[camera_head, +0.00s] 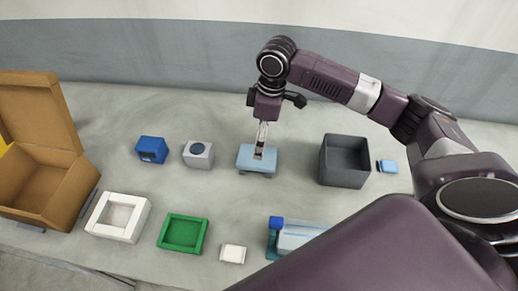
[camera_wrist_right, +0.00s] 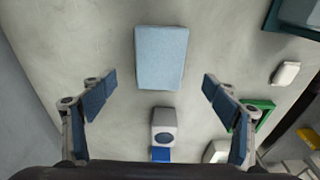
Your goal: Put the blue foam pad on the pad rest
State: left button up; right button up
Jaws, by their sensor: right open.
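The light blue foam pad (camera_head: 245,160) is a flat rectangular block on the table, in the middle of the head view. It also shows whole in the wrist view (camera_wrist_right: 161,57), near the top centre. My right gripper (camera_head: 259,154) is above the pad, pointing down. In the wrist view my right gripper (camera_wrist_right: 160,84) has its fingers spread wide with nothing between them; the pad appears beyond the fingertips. I cannot tell for sure which item is the pad rest; a shallow green tray (camera_head: 163,234) and a shallow white tray (camera_head: 130,237) stand at the front left.
A grey box with a round top (camera_head: 199,154) and a blue box (camera_head: 152,150) stand left of the pad. A dark open bin (camera_head: 345,181) stands right, beside a small blue block (camera_head: 388,166). A cardboard box (camera_head: 71,202) is far left. A small white block (camera_head: 233,253) is in front.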

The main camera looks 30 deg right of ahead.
jog(key=shift+s+d+r, duration=0.1)
jog(key=shift+r, duration=1)
jog(key=shift+s+d+r, duration=0.1)
jog(key=shift+r, duration=1)
